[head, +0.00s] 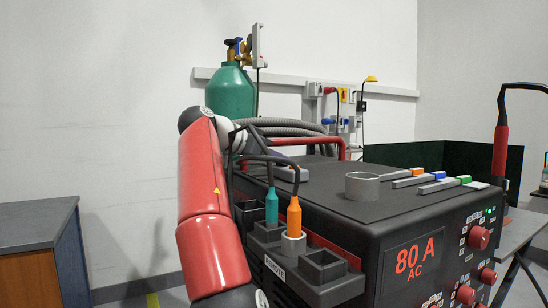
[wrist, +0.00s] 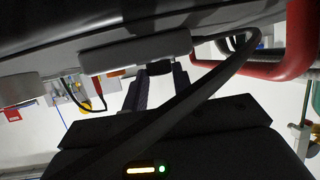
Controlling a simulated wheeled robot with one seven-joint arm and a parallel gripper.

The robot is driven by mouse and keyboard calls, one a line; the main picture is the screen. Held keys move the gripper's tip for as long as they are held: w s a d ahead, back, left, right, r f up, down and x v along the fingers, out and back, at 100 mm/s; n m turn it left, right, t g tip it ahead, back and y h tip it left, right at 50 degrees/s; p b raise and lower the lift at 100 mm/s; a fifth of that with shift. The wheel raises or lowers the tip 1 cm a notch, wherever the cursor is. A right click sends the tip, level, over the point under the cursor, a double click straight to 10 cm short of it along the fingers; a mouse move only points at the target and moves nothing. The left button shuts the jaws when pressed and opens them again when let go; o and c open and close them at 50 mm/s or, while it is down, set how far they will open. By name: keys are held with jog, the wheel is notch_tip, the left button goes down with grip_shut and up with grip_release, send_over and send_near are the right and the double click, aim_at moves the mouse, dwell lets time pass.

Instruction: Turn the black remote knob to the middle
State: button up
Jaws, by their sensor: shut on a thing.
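The black remote knob (wrist: 159,67) shows in the wrist view between the two fingertips, against the edge of a light grey block (wrist: 120,55). My gripper (wrist: 159,76) is shut on the knob, one dark finger on each side. A dark cable crosses in front of the fingers and hides part of them. The knob's pointer and marks are not visible, so its setting cannot be told. A grey block (head: 291,174) shows on the machine's top near the wrist.
A teal plug (head: 271,207) and an orange plug (head: 294,217), with black cables, stand in front beside my arm. A red handle bar (head: 310,143) and a grey hose lie close behind. A metal ring (head: 362,187) and coloured-tipped bars (head: 435,186) sit on the machine's top.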

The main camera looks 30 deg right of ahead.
dwell(0.3)
jog(key=o, duration=1)
